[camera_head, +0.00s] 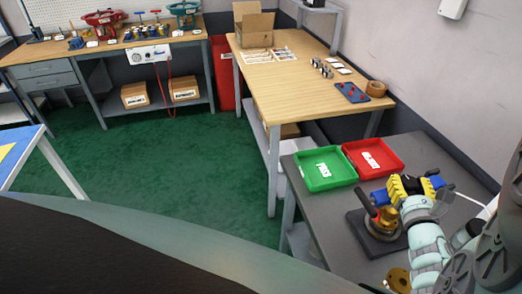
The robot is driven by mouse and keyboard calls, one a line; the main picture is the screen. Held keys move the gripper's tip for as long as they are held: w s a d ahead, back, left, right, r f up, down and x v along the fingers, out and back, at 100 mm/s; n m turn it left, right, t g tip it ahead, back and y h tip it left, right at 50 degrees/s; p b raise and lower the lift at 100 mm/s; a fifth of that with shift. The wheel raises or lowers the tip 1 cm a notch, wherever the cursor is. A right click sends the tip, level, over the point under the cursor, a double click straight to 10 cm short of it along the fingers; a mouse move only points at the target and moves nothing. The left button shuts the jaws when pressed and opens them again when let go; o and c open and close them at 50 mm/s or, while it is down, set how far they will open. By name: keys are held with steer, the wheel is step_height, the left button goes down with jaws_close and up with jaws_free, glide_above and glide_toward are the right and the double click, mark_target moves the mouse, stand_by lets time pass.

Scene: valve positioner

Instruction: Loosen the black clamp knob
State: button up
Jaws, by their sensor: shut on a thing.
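The valve positioner fixture stands on the grey bench at the lower right, on a dark square base plate (357,234) with a brass-coloured round body (383,224). A black handle-like part (366,203), apparently the black clamp knob, slants up at the fixture's left side. My gripper (390,192) is over the fixture, at the end of my pale arm, among yellow, black and blue parts. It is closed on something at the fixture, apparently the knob. The contact is small and partly hidden, so the exact grip and the knob's turn cannot be made out.
A green tray (297,172) and a red tray (346,150) sit behind the fixture on the grey bench (320,222). A brass round part (398,278) lies at the near edge. A wooden table (300,93) with a cardboard box (254,28) stands beyond.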

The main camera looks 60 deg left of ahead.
steer(key=shift+c, duration=1.2)
steer(key=shift+r, duration=0.1)
steer(key=shift+w+r+n+g+y+p, duration=0.1)
steer(key=shift+n+g+y+p, duration=0.2)
steer(key=shift+g+p, duration=0.15)
steer(key=shift+w+d+r+n+g+y+p, duration=0.1)
steer(key=shift+d+n+g+y+p, duration=0.05)
steer(key=shift+n+g+y+p, duration=0.65)
steer(key=n+g, duration=0.1)
steer(key=n+g+y, duration=0.1)
steer(key=g, duration=0.1)
steer(key=n+g+y, duration=0.1)
steer(key=g, duration=0.1)
steer(key=shift+f, duration=0.25)
steer(key=shift+n+g+b, duration=0.6)
steer(key=shift+n+g, duration=0.1)
steer(key=shift+g, duration=0.15)
steer(key=shift+s+n+g+y+b, duration=0.2)
steer(key=shift+n+g+y+b, duration=0.1)
steer(key=shift+g, duration=0.1)
steer(key=shift+w+n+g+b, duration=0.1)
steer(key=shift+n+g+b, duration=0.5)
steer(key=shift+g+b, duration=0.5)
